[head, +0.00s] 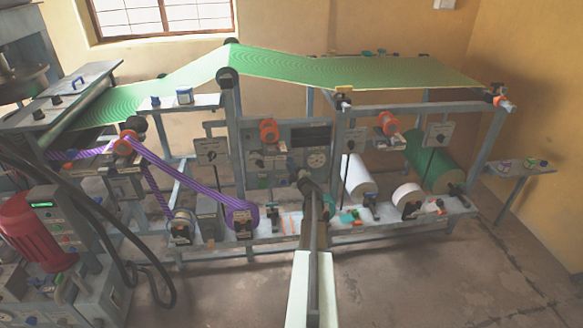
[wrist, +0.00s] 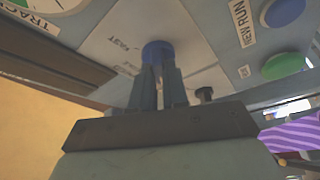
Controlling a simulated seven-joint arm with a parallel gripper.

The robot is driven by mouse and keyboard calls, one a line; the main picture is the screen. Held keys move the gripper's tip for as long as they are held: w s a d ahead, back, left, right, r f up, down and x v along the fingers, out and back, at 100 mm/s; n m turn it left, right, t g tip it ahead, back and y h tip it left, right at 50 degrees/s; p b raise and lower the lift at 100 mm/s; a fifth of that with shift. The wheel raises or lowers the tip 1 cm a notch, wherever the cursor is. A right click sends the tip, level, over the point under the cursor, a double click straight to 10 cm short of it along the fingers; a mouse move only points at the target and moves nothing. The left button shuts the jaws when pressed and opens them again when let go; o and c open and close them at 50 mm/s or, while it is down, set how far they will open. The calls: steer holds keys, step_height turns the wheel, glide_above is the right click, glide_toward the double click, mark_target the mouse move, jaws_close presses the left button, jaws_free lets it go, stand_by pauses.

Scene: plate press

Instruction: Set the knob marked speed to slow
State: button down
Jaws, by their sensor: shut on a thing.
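In the wrist view, a blue round knob (wrist: 157,48) stands on a pale plate of the control panel. My gripper (wrist: 158,72) is shut on it, with the grey fingers on either side. I cannot make out the word slow or the knob's pointer. In the head view, my gripper (head: 307,182) reaches the lower part of the grey control panel (head: 262,137), and it hides the knob there.
A small dark knob (wrist: 204,93) is close to my fingers. The head view shows a green web (head: 330,70) above the panel.

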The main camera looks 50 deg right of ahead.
steer(key=c, duration=1.1)
jaws_free()
steer(key=shift+c, duration=0.2)
steer(key=v, duration=1.4)
steer(key=shift+r, duration=0.15)
